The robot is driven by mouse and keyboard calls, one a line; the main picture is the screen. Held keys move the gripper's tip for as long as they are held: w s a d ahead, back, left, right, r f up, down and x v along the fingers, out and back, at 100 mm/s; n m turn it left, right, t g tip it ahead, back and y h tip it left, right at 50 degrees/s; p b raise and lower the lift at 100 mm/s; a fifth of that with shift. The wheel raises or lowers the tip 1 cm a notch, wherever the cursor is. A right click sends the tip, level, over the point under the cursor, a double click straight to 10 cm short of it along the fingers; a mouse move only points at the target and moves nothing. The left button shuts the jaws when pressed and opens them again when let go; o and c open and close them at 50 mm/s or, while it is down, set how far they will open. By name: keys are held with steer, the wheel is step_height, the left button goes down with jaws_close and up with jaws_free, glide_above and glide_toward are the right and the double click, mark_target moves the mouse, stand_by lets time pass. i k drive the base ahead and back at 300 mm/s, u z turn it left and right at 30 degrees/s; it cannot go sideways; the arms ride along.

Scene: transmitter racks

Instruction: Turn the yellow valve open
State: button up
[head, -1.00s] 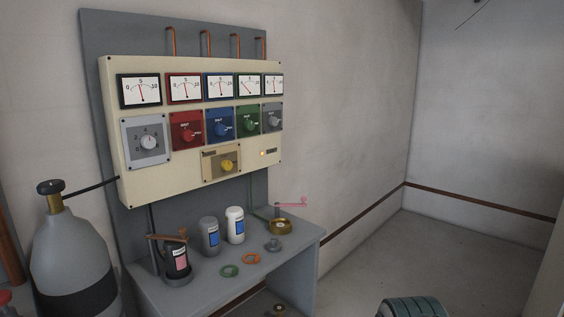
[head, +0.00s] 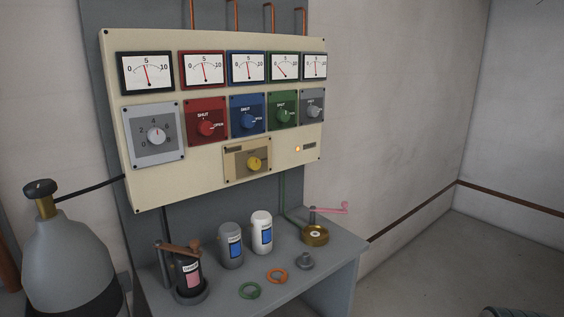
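The yellow valve (head: 254,163) is a round knob on a tan plate (head: 235,172) at the lower middle of the cream control panel (head: 290,180). The knob's exact pointer position is too small to read. Nothing touches it. My gripper is not in view.
Red (head: 207,128), blue (head: 249,121) and green (head: 284,115) valves sit above the yellow one, under a row of gauges. A grey bench (head: 340,248) below holds several canisters, rings and a brass fitting (head: 315,235). A grey gas cylinder (head: 65,255) stands at left.

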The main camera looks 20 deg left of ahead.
mark_target(254, 163)
steer(key=u, duration=0.45)
steer(key=i, duration=0.6)
steer(key=u, duration=0.65)
